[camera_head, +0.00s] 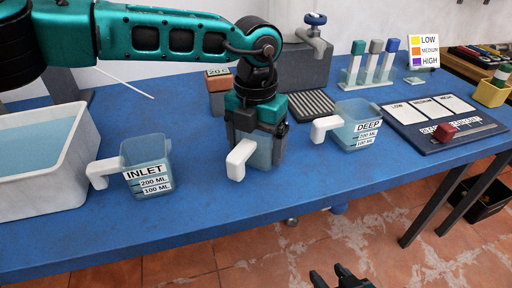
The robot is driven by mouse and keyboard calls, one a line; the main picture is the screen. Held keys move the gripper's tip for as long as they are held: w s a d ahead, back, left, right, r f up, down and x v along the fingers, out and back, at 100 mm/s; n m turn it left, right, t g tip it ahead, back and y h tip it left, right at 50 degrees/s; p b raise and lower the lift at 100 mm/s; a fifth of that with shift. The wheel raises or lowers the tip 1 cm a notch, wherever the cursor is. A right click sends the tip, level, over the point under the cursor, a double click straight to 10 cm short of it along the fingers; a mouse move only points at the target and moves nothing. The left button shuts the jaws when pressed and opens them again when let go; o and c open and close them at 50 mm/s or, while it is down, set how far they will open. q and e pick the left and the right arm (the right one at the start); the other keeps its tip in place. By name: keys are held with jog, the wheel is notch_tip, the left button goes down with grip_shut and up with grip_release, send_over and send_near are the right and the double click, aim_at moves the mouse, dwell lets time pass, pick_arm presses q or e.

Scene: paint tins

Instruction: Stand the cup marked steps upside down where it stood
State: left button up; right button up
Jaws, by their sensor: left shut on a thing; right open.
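A clear measuring cup with a white handle (240,158) is in my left gripper (262,135), which points straight down and is shut on it at the middle of the blue table. No label shows on this cup, so I cannot read the word steps; the fingers hide much of it. I cannot tell whether its base touches the table or which way up it is. My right gripper (340,279) is open and empty at the bottom edge, in front of the table over the floor.
A cup marked INLET (147,163) stands upright to the left, beside a white water tub (75,170). A cup marked DEEP (359,123) stands upright to the right. Behind are a small 20 C box (218,92) and a tap (314,35); a dark panel (410,115) lies far right.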

pick_arm(q)
jog(key=shift+f, duration=0.3)
jog(key=shift+f, duration=0.2)
jog(key=o, duration=0.9)
jog(key=shift+r, duration=0.5)
notch_tip(320, 180, up, 12)
jog(key=shift+f+p, duration=0.25)
jog(key=shift+p, duration=0.75)
